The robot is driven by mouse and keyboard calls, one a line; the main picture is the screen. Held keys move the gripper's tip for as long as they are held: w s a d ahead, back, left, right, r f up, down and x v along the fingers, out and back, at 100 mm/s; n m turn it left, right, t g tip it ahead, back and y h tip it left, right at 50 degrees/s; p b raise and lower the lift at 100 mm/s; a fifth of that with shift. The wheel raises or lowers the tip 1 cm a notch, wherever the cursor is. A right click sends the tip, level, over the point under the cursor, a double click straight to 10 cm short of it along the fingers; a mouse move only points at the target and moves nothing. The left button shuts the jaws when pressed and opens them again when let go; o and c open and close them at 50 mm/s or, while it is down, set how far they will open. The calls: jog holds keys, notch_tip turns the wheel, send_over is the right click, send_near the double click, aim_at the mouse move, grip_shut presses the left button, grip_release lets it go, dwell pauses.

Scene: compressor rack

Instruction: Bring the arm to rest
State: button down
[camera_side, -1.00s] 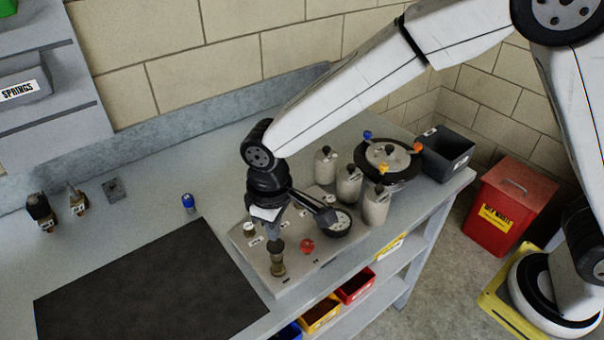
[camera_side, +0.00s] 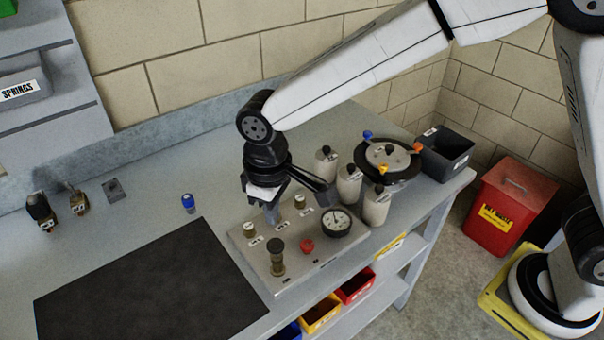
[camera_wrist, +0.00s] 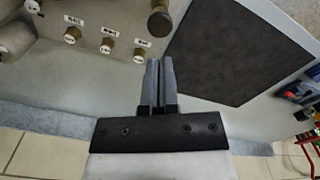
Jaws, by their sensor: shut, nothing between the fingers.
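My gripper (camera_side: 271,214) hangs pointing down above the back left part of the grey panel (camera_side: 290,278) on the bench. Its fingers are shut with nothing between them. In the wrist view my gripper (camera_wrist: 158,62) shows as two dark fingers side by side, touching, with the bench surface beyond. The fingers partly cover the panel's back edge in the side view. I cannot tell their exact height above it.
The panel carries brass fittings (camera_side: 250,230), a dark-topped post (camera_side: 277,262), a red knob (camera_side: 307,246) and a gauge (camera_side: 337,223). Grey cylinders (camera_side: 376,208) and a round carousel (camera_side: 368,176) stand to the right. A black mat (camera_side: 150,285) and blue-capped part (camera_side: 188,203) lie left.

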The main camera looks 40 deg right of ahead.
jog(key=shift+r, duration=0.35)
jog(key=shift+d, duration=0.1)
jog(key=shift+d, duration=0.3)
jog(key=s+d+f+m+t, duration=0.1)
jog(key=s+d+m, duration=0.2)
jog(key=d, duration=0.9)
jog(key=s+d+f+m+t, duration=0.1)
jog(key=s+d, duration=0.5)
jog(key=d, duration=0.6)
jog(key=shift+s+d+f+m+t, duration=0.2)
jog(key=shift+d+f+m+t, duration=0.1)
jog(key=shift+f+m, duration=0.6)
jog(key=shift+r, duration=0.1)
